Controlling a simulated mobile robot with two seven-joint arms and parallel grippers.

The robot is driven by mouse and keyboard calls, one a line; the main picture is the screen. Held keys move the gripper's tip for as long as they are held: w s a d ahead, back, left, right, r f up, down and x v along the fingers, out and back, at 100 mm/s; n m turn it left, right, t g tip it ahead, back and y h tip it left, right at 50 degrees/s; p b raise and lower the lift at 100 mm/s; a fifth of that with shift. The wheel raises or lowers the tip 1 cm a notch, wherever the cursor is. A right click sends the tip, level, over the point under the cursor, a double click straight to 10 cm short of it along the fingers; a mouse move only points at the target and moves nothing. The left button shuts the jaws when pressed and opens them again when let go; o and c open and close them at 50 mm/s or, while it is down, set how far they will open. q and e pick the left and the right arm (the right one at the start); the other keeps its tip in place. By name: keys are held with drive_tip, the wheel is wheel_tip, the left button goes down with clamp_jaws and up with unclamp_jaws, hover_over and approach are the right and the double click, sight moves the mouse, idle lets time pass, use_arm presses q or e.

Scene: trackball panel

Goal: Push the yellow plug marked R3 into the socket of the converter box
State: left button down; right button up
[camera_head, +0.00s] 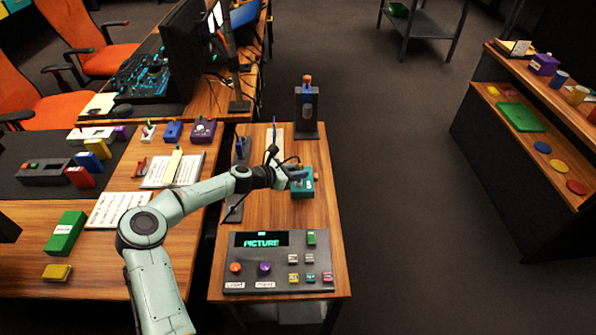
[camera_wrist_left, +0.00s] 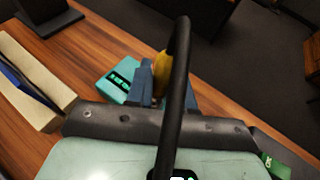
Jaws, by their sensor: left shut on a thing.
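The teal converter box (camera_head: 304,190) stands on the narrow wooden table, below and beside my left gripper (camera_head: 292,174) in the head view. In the left wrist view the box (camera_wrist_left: 113,86) shows a dark slotted face to the left of the fingers. My left gripper (camera_wrist_left: 163,85) is shut on the yellow plug (camera_wrist_left: 161,64), which shows between its blue fingers. A thick black cable crosses in front of the plug. The R3 mark, the plug's tip and its contact with the socket are hidden. My right gripper is not in view.
A control panel (camera_head: 250,270) with a PICTURE screen and buttons fills the table's near end. A dark stand (camera_head: 306,130) is at the far end. A pale block (camera_wrist_left: 30,85) lies left of the box in the wrist view. The floor to the right is clear.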

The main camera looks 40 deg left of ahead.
use_arm(q)
drive_tip(key=shift+f+b, duration=0.4)
drive_tip(key=shift+f, duration=0.5)
drive_tip(key=c, duration=0.9)
unclamp_jaws()
drive_tip(key=v, duration=1.3)
drive_tip(key=shift+s+a+r, duration=0.1)
drive_tip(key=shift+s, duration=0.05)
